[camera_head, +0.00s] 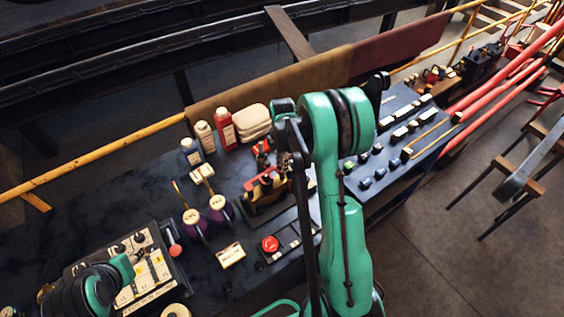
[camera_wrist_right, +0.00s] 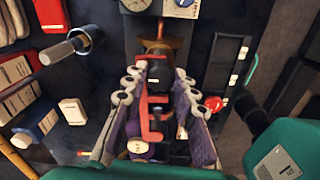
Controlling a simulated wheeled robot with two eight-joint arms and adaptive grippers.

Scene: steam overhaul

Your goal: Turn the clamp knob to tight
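The red clamp (camera_head: 266,186) stands on a wooden base on the dark bench, partly behind my right arm in the head view. In the right wrist view, the red clamp frame (camera_wrist_right: 148,105) lies between my right gripper's fingers. My right gripper (camera_wrist_right: 160,80) is open, one finger on each side of the clamp; contact with it cannot be made out. Dark rounded parts show between the fingertips, but I cannot tell which is the knob. My right gripper (camera_head: 285,155) also shows above the clamp in the head view. My left arm is at lower left; its fingers are not clear.
A red button (camera_head: 269,243) is on a panel in front. Red and white bottles (camera_head: 225,128) stand behind, near a folded cloth stack (camera_head: 252,122). A switch box (camera_head: 150,270) is lower left.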

